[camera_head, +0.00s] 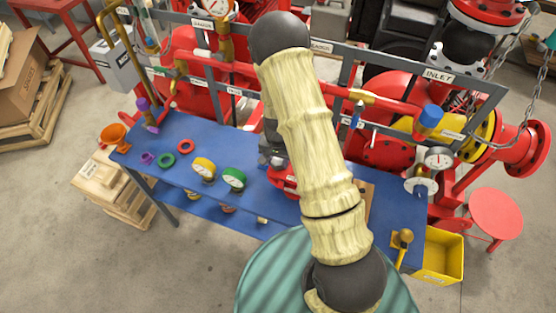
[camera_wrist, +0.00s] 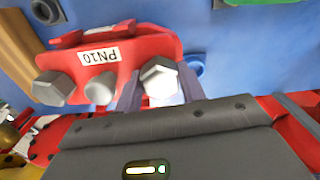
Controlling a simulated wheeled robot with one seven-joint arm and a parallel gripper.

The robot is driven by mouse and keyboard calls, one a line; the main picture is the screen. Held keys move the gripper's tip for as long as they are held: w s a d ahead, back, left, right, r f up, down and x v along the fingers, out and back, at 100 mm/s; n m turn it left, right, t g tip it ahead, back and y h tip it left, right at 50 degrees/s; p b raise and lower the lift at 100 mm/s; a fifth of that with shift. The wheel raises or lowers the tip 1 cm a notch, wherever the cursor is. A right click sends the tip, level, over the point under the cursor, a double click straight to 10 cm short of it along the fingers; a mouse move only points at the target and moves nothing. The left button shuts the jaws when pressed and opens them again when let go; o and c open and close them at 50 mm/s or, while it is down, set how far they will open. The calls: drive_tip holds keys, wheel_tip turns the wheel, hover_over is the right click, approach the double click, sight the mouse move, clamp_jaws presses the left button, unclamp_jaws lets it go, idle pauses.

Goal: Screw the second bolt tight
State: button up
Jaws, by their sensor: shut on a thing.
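In the wrist view a red flange piece (camera_wrist: 130,50) carries an upside-down PN10 label (camera_wrist: 100,55). Three grey hex bolt heads show along its near edge: a left one (camera_wrist: 50,88), a middle one (camera_wrist: 100,86) and a right one (camera_wrist: 157,78). My gripper (camera_wrist: 160,88) has a finger on either side of the right bolt head and is shut on it. I cannot tell from the view how far the bolt is screwed in. In the head view the red flange (camera_head: 284,180) sits on the blue bench, partly hidden by my sleeved arm.
The blue bench (camera_head: 215,150) holds a yellow gauge (camera_head: 204,168), a green gauge (camera_head: 234,179), several coloured rings and an orange funnel (camera_head: 113,134) at the left. Red pipework and labelled rails stand behind. A brass-headed mallet (camera_head: 403,239) and yellow bin (camera_head: 440,260) are at the right.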

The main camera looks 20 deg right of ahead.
drive_tip(key=m+p, duration=0.1)
drive_tip(key=m, duration=0.5)
drive_tip(key=o, duration=1.1)
drive_tip(key=shift+r, duration=0.1)
wheel_tip(320, 180, up, 17)
drive_tip(key=b, duration=0.3)
drive_tip(key=shift+r, duration=0.1)
